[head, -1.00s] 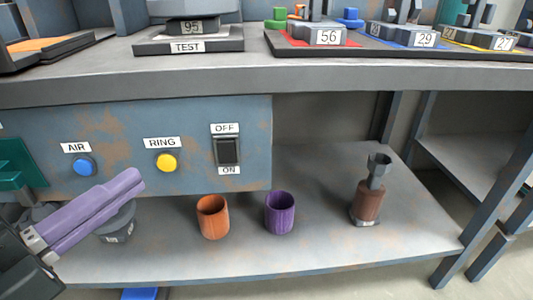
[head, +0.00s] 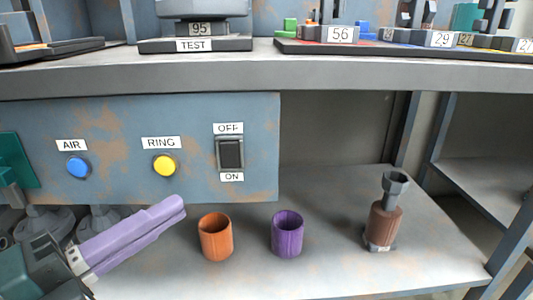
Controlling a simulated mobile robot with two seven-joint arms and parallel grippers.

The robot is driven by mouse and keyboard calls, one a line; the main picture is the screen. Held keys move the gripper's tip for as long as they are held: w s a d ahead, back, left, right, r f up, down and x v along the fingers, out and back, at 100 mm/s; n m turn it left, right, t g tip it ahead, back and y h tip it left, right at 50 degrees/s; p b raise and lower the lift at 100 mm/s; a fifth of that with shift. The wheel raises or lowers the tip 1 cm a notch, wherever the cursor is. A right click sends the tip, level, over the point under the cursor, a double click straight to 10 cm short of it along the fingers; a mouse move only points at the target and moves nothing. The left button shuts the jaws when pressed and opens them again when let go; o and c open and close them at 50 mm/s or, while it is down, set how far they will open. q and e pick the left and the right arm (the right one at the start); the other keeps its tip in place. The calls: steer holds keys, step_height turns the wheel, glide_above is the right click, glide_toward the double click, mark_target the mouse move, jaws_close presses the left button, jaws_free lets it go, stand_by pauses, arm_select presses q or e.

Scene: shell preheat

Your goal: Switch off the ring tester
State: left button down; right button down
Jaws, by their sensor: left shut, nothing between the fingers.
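The rocker switch (head: 230,153) is black in a grey frame on the blue-grey panel, with an OFF label (head: 228,128) above it and an ON label (head: 231,177) below. Which way the rocker is tilted is hard to tell. The yellow RING button (head: 165,165) is left of the switch, under its RING label (head: 161,143). My left gripper (head: 180,207), with long purple fingers, is shut and empty. It is in front of and below the panel, lower left of the switch and apart from it. My right gripper is not in view.
The blue AIR button (head: 77,167) is at the panel's left. An orange cup (head: 215,237), a purple cup (head: 287,234) and a brown tool with a grey top (head: 384,217) stand on the lower shelf (head: 330,260). The bench edge (head: 330,76) overhangs the panel.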

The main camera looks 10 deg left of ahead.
mark_target(237, 148)
arm_select(q)
steer(key=w, duration=0.3)
steer(key=w+d+b, duration=0.1)
steer(key=w, duration=0.2)
steer(key=w+d+r+b, duration=0.1)
steer(key=w, duration=0.3)
steer(key=shift+d, duration=0.15)
steer(key=shift+w+r+p, duration=0.25)
steer(key=shift+p, duration=0.05)
steer(key=shift+f, duration=0.1)
